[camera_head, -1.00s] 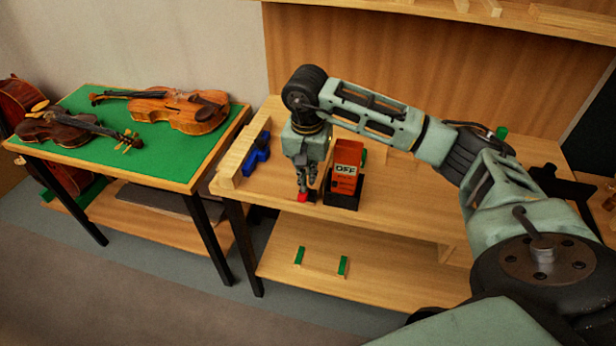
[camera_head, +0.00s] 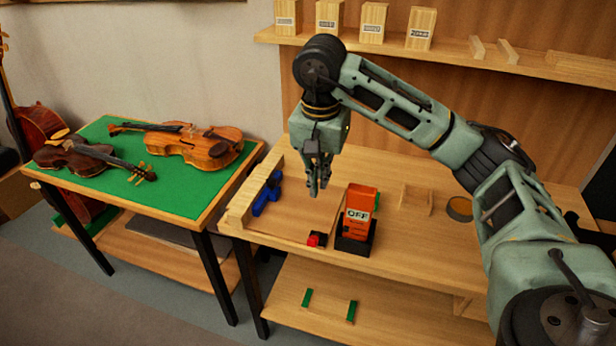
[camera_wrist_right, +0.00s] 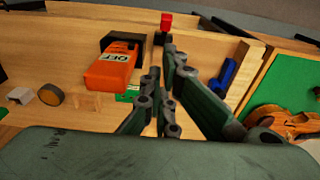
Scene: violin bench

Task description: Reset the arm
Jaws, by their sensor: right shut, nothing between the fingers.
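My right gripper (camera_head: 317,188) is shut and empty. It hangs pointing down above the wooden workbench (camera_head: 415,240), apart from everything on it. A red button on a small black base (camera_head: 316,240) sits on the bench below the gripper; it also shows beyond the fingertips in the right wrist view (camera_wrist_right: 165,24). An orange box marked OFF (camera_head: 358,208) stands in a black holder right of the button, and it shows left of the fingers in the right wrist view (camera_wrist_right: 110,68). My left gripper is out of view.
A blue tool (camera_head: 267,195) lies at the bench's left side by a wooden rail. A tape roll (camera_head: 459,209) lies at the right. A shelf (camera_head: 460,50) with labelled wooden blocks runs above. Left stands a green-topped table (camera_head: 110,128) with two violins.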

